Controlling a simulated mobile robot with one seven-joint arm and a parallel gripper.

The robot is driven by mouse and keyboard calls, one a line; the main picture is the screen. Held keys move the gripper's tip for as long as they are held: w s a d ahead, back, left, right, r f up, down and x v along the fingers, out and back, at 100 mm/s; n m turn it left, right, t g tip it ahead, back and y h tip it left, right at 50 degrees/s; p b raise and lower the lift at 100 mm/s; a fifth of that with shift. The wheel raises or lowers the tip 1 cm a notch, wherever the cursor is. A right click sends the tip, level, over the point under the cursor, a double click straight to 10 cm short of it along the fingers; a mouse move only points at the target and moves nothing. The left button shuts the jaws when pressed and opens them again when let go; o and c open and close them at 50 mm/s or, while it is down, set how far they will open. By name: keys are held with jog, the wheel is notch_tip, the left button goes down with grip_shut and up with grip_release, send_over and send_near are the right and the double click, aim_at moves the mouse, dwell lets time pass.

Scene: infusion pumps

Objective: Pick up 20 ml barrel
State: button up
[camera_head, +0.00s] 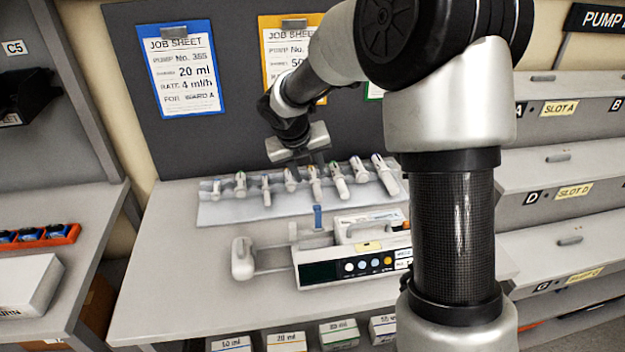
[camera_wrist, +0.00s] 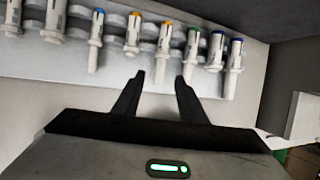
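Several white syringe barrels with coloured tips lie in a row on a pale rack (camera_head: 225,212). No volume marking is legible on them, so I cannot tell which is 20 ml. Two have yellow-orange tips: one barrel (camera_head: 290,180), also in the wrist view (camera_wrist: 132,36), and a longer one (camera_head: 314,186), also in the wrist view (camera_wrist: 162,52). A green-tipped barrel (camera_wrist: 192,50) is to their right. My gripper (camera_wrist: 160,78) is open and empty. Its fingers point at the row, below the longer yellow-tipped and green-tipped barrels in the wrist view. In the head view my gripper (camera_head: 303,158) is above the row's middle.
A syringe pump (camera_head: 320,273) lies on the table in front of the rack. A blue-framed job sheet (camera_head: 182,70) reads 20 ml. Boxes with volume labels sit under the table, including a yellow-striped 20 ml box (camera_head: 287,341). Slot shelves (camera_head: 560,150) stand at the right.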

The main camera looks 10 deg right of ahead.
aim_at(316, 186)
jog(key=b+x, duration=0.1)
jog(key=x, duration=0.7)
jog(key=shift+w+d+f+b, duration=0.2)
jog(key=shift+w+f+b, duration=0.1)
jog(key=shift+b, duration=0.1)
jog(key=shift+s, duration=0.1)
grip_shut()
